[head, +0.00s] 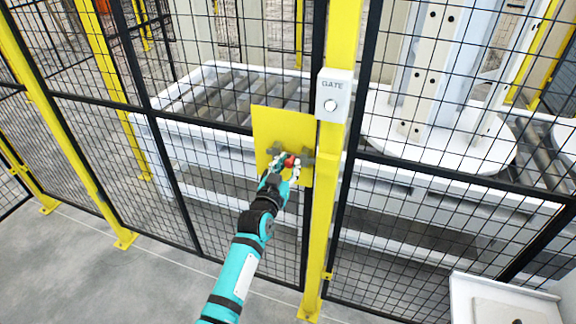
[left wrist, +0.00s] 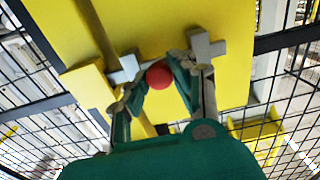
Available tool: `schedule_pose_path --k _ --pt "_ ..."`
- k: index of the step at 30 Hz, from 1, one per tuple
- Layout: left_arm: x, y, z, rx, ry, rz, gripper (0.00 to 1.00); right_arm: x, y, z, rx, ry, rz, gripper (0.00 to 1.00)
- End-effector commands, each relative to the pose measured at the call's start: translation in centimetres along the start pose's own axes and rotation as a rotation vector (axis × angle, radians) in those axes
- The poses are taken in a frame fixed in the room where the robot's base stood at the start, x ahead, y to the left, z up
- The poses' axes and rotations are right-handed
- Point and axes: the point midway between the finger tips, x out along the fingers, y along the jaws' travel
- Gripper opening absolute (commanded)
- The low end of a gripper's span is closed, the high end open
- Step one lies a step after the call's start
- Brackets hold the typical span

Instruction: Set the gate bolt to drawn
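The gate bolt sits on a yellow plate (head: 283,122) on the mesh fence, left of the yellow post with the GATE box. Its red knob (head: 291,161) also shows in the left wrist view (left wrist: 159,76). Grey bolt pieces (left wrist: 206,47) show beside the knob. My left gripper (head: 284,167) is at the plate, with one finger on each side of the knob; both fingertips appear to touch it. The fingers partly hide the bolt, and I cannot tell how far it is slid. My right gripper is not in view.
The GATE box (head: 334,95) with a round button is on the yellow post (head: 322,215). Black mesh panels stand on both sides. Behind them are a roller conveyor (head: 225,92) and a white round platform (head: 440,140). A white stand (head: 500,300) is at lower right. Floor at lower left is clear.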

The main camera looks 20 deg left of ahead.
Motion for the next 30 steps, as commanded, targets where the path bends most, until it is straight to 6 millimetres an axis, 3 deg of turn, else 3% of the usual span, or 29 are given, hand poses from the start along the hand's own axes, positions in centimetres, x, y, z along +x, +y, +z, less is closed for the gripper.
schedule_pose_path --k 3,11,21,30 --pt "0.0 0.0 0.0 0.0 0.0 0.0 0.0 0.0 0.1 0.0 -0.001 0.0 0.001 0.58" --pt "0.0 0.0 0.0 0.0 -0.001 0.0 0.0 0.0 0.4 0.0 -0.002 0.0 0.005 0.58" --pt "0.0 -4.7 0.2 0.006 -0.002 -0.001 0.0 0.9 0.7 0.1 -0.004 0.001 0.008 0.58" --pt "0.0 -5.1 0.0 0.001 -0.001 -0.003 0.0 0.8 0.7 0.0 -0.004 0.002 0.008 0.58"
